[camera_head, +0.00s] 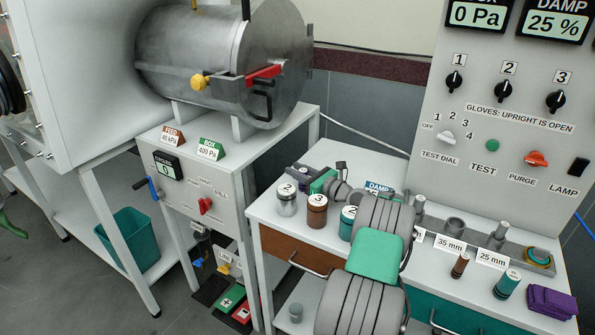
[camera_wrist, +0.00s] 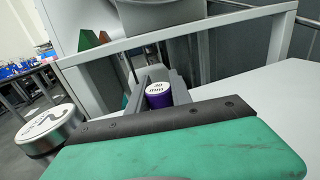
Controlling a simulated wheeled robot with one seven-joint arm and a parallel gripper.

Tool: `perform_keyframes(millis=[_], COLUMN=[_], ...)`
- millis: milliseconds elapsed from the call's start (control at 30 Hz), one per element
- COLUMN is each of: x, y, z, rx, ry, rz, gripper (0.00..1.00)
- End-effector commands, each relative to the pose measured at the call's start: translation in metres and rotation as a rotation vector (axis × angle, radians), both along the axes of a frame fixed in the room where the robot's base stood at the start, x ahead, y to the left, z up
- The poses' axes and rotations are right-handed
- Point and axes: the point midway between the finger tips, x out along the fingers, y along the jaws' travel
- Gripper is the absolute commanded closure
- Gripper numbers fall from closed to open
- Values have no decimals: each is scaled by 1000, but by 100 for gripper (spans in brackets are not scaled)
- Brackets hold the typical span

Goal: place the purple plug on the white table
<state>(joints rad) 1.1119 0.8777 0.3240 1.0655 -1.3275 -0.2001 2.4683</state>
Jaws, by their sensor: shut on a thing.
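The purple plug (camera_wrist: 158,97) has a pale top marked 30 and stands between the two grey fingers of my gripper (camera_wrist: 160,86) in the wrist view. My gripper is shut on it. In the head view my gripper (camera_head: 299,172) is at the back left of the white table (camera_head: 268,209), behind the silver jar; the plug cannot be made out there. The white table also shows in the wrist view (camera_wrist: 265,98). I cannot tell whether the plug touches the tabletop.
Close to my gripper stand a silver jar (camera_head: 286,201), a brown jar (camera_head: 317,211) and a teal jar (camera_head: 347,223). A brown plug (camera_head: 460,265), a teal plug (camera_head: 507,284) and a folded purple cloth (camera_head: 551,302) lie at the right. A steel chamber (camera_head: 190,50) stands behind left.

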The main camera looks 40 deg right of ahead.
Motion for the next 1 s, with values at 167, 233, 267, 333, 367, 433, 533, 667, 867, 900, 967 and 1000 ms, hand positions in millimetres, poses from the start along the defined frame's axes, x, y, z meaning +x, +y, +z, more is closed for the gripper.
perform_keyframes(millis=[167, 233, 267, 333, 367, 433, 533, 667, 867, 900, 967, 1000], x=[0, 0, 0, 0, 0, 0, 0, 0, -33, -41, -53, -60], y=[0, 0, 0, 0, 0, 0, 0, 0, -6, -7, -9, -9], z=[-3, -3, -3, -3, -3, -3, -3, 0, 0, 0, 0, 0], rx=[1, 1, 1, 1, 1, 1, 1, 0, 3, 3, 2, 3], ry=[0, 0, 0, 0, 0, 0, 0, 0, 1, 0, 0, 1], rz=[0, 0, 0, 0, 0, 0, 0, 0, -4, -4, -3, -2], gripper=[71, 65, 63, 57, 55, 52, 52, 52, 52, 52, 52, 52])
